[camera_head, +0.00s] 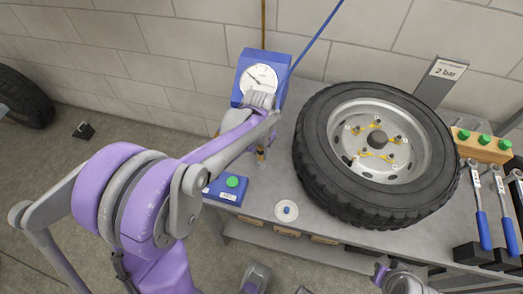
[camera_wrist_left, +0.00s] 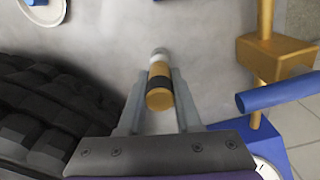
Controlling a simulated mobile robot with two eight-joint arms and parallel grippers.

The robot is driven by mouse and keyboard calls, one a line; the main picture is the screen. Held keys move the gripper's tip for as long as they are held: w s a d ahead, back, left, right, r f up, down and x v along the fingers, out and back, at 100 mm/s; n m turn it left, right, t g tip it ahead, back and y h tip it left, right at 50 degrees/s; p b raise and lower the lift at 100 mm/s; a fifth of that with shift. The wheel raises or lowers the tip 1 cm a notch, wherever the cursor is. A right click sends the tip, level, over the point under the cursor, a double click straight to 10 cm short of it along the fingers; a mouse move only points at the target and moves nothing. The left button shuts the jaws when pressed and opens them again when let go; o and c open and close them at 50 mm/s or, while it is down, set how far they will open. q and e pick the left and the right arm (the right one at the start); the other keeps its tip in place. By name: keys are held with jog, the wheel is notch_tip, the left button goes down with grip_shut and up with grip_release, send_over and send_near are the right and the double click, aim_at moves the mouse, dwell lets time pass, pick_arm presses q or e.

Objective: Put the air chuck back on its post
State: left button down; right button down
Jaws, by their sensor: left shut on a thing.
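My left gripper (camera_head: 262,146) reaches in over the bench between the gauge and the tyre. Its fingers (camera_wrist_left: 152,105) are shut on the air chuck (camera_wrist_left: 160,93), a brass cylinder with a black band and pale tip. The chuck's brass end (camera_head: 261,158) shows below the fingers in the head view. In the left wrist view, a brass post (camera_wrist_left: 264,60) with a block-like bracket (camera_wrist_left: 275,55) stands right of the chuck, clearly apart from it. My arm mostly hides that spot in the head view.
A large tyre (camera_head: 308,160) lies right of the chuck. The blue gauge box (camera_head: 246,65) stands behind. A green-button box (camera_head: 226,195) and a small white dish (camera_head: 287,211) are near the front edge. A blue rod or hose (camera_wrist_left: 275,95) crosses near the post.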

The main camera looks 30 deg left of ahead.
pick_arm(q)
jog(key=shift+f+b, duration=0.55)
jog(key=shift+f, duration=0.35)
jog(key=c, duration=0.5)
grip_release()
jog(key=o, duration=0.5)
jog(key=shift+c, duration=0.2)
jog(key=shift+r, duration=0.1)
